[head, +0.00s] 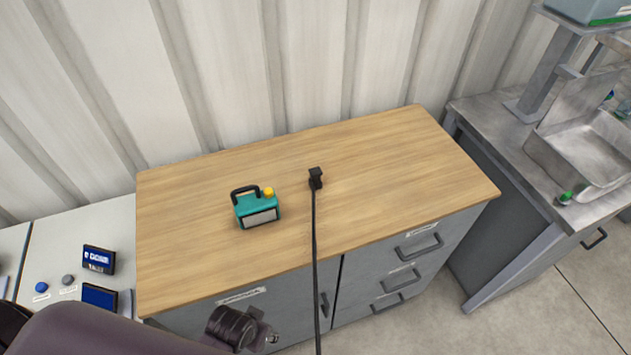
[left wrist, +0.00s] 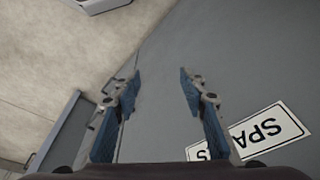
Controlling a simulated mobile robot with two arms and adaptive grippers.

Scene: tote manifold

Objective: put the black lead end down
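The black lead end (head: 316,178) is a small black block on the wooden worktop, near its middle. Its black cable (head: 314,250) runs from it over the front edge and down out of the picture. My left gripper (head: 268,338) is at the bottom of the head view, in front of the cabinet and left of the cable, apart from both lead end and cable. In the left wrist view my left gripper (left wrist: 158,85) is open with nothing between its fingers. My right gripper is not in view.
A teal canister (head: 257,208) with a black handle and yellow cap stands left of the lead end on the worktop (head: 400,160). The cabinet front has drawers and handles. A metal bench with a tray (head: 585,150) is at right. The worktop's right side is clear.

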